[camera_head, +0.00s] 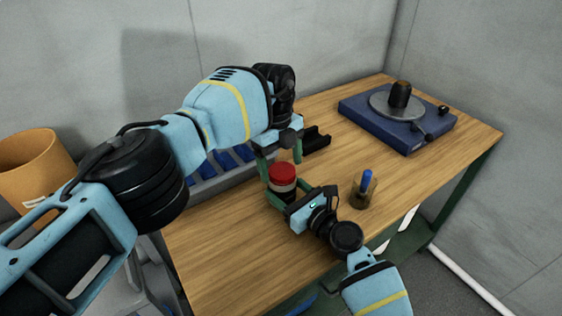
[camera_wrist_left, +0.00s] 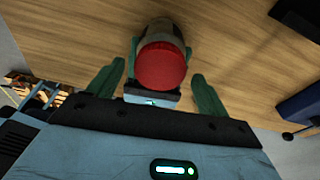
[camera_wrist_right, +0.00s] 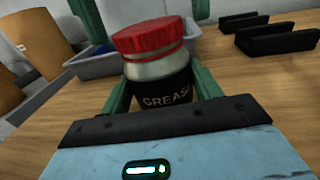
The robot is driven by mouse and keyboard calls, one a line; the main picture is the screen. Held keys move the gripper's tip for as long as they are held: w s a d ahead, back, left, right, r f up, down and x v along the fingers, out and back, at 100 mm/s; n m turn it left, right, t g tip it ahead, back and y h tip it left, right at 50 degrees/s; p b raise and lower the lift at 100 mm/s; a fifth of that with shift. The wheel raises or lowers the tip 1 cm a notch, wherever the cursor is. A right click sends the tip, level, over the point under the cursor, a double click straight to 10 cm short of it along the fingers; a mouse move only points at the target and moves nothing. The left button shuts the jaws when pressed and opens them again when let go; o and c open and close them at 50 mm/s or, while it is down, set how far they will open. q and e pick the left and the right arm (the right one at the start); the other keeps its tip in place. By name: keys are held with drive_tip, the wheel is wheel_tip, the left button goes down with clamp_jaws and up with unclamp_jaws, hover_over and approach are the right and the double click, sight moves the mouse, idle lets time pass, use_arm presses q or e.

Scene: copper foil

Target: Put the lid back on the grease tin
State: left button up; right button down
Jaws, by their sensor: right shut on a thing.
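The grease tin (camera_wrist_right: 160,92) stands upright, a metal tin with a black GREASE label. My right gripper (camera_head: 287,196) is shut around its sides. The red lid (camera_head: 283,173) sits on top of the tin; in the right wrist view the lid (camera_wrist_right: 155,36) looks slightly tilted, and I cannot tell whether it is fully seated. My left gripper (camera_head: 280,157) points down from above. In the left wrist view its fingers (camera_wrist_left: 156,92) are spread wide with the lid (camera_wrist_left: 161,66) below and between them, not gripped.
A black slotted holder (camera_head: 316,139) stands behind the tin. A glass with a blue-topped item (camera_head: 363,190) stands to the right. A blue turntable unit (camera_head: 380,125) is at the back right. A grey bin (camera_head: 210,180) and orange bucket (camera_head: 38,165) are left. The wooden front is clear.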

sight(291, 195)
use_arm(q)
drive_tip(key=shift+r, duration=2.25)
drive_tip(key=o, duration=0.5)
drive_tip(key=shift+c, duration=0.2)
use_arm(e)
drive_tip(key=shift+c, duration=1.3)
unclamp_jaws()
use_arm(q)
wheel_tip(291, 195, up, 2)
drive_tip(key=shift+r+p, duration=0.1)
drive_tip(key=shift+p, duration=0.25)
use_arm(e)
drive_tip(key=v, duration=0.6)
drive_tip(key=shift+s+d, duration=0.25)
drive_tip(key=shift+s, duration=0.05)
drive_tip(key=shift+s+d, duration=0.35)
drive_tip(key=shift+s, duration=0.05)
